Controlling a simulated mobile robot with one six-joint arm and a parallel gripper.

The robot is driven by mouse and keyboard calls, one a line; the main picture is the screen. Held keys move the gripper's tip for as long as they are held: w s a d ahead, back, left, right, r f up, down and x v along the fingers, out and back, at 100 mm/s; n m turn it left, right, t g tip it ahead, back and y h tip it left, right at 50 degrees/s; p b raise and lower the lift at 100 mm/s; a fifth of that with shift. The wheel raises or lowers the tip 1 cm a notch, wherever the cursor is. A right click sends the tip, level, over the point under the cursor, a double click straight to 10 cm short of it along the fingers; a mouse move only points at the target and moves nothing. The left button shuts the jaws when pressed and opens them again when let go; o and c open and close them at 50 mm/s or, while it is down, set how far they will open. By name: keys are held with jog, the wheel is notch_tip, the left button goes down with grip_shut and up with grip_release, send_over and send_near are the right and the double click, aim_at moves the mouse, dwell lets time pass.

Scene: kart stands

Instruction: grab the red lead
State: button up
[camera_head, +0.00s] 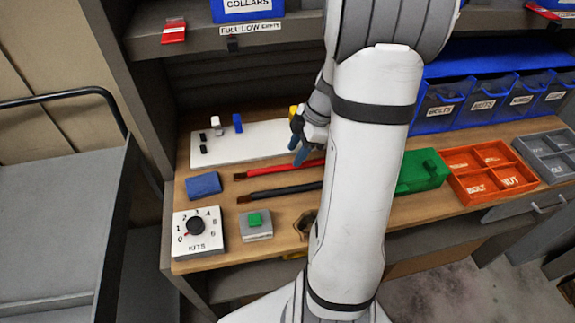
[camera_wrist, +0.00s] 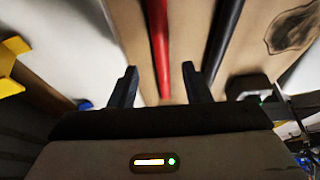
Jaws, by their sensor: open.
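The red lead (camera_head: 285,169) lies on the wooden bench top, its brown-tipped end to the left and its right part hidden behind my arm. The black lead (camera_head: 282,192) lies beside it, nearer the bench front. My gripper (camera_head: 300,152) is over the bench at the right end of the white board, near the red lead. In the wrist view my gripper (camera_wrist: 158,84) is open, with the red lead (camera_wrist: 160,45) running between its two fingertips. The black lead (camera_wrist: 222,38) is outside the right finger. I cannot tell how high the fingers are above the red lead.
A white board (camera_head: 255,143) with small blocks is behind the leads. A blue block (camera_head: 203,185), a dial box (camera_head: 198,232) and a green-button box (camera_head: 256,226) stand at left. A green box (camera_head: 422,172) and an orange tray (camera_head: 494,172) are right of my arm.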

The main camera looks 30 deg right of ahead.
aim_at(288, 165)
jog(key=x, duration=0.4)
jog(key=shift+a, duration=0.2)
jog(key=shift+s, duration=0.1)
jog(key=shift+c, duration=0.3)
grip_shut()
